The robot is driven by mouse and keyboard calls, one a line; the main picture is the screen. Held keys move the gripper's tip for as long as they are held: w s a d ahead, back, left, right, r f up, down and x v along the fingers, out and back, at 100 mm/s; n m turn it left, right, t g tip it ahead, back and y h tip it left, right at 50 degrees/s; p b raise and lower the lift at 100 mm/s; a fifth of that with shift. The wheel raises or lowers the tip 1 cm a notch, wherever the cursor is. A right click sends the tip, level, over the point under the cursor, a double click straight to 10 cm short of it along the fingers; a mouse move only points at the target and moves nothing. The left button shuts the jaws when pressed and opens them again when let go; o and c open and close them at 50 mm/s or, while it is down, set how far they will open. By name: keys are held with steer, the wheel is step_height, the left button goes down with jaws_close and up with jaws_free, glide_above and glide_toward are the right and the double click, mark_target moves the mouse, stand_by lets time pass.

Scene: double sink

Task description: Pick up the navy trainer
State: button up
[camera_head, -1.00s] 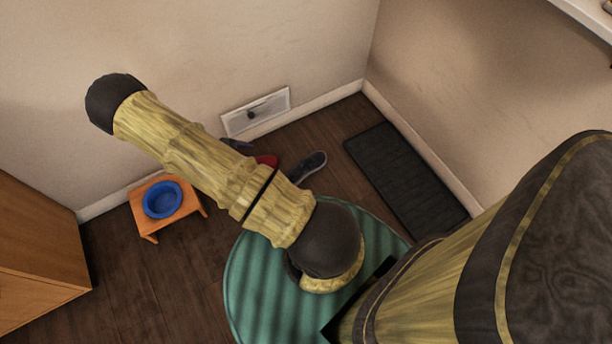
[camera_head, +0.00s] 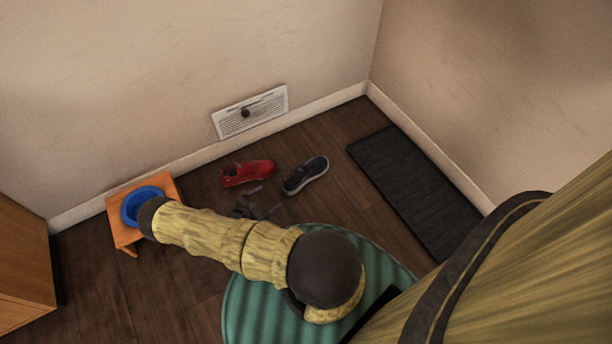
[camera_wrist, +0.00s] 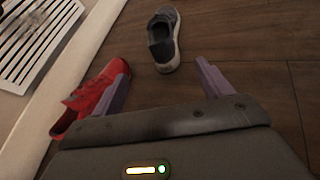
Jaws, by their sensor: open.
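The navy trainer (camera_head: 306,175) lies on the dark wood floor, right of a red trainer (camera_head: 248,173), in the head view. In the wrist view the navy trainer (camera_wrist: 163,40) is at the top, ahead of the gap between my fingers, with its opening facing up. My gripper (camera_head: 262,201) is low in front of the two shoes, partly hidden by my arm. In the wrist view my gripper (camera_wrist: 160,85) has its two purple fingers wide apart with nothing between them. The left finger overlaps the red trainer (camera_wrist: 90,97) in the picture; I cannot tell whether they touch.
A wall vent (camera_head: 250,111) is behind the shoes. A black mat (camera_head: 415,188) lies to the right. A small orange stand (camera_head: 128,236) with a blue bowl (camera_head: 131,206) is at left. A green round rug (camera_head: 252,290) lies in front. Floor right of the navy trainer is bare.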

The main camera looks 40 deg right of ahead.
mark_target(287, 185)
steer(key=b+x, duration=0.6)
steer(key=x, duration=0.5)
steer(key=shift+d+f, duration=0.25)
steer(key=shift+f, duration=0.1)
steer(key=shift+d+r, duration=0.1)
steer(key=shift+d, duration=0.2)
steer(key=shift+d+f+b, duration=0.35)
steer(key=shift+d+b, duration=0.1)
steer(key=shift+b, duration=0.15)
steer(key=b+x, duration=0.3)
steer(key=x, duration=0.1)
steer(key=shift+d+r, duration=0.1)
steer(key=shift+d, duration=0.05)
steer(key=shift+r, duration=0.1)
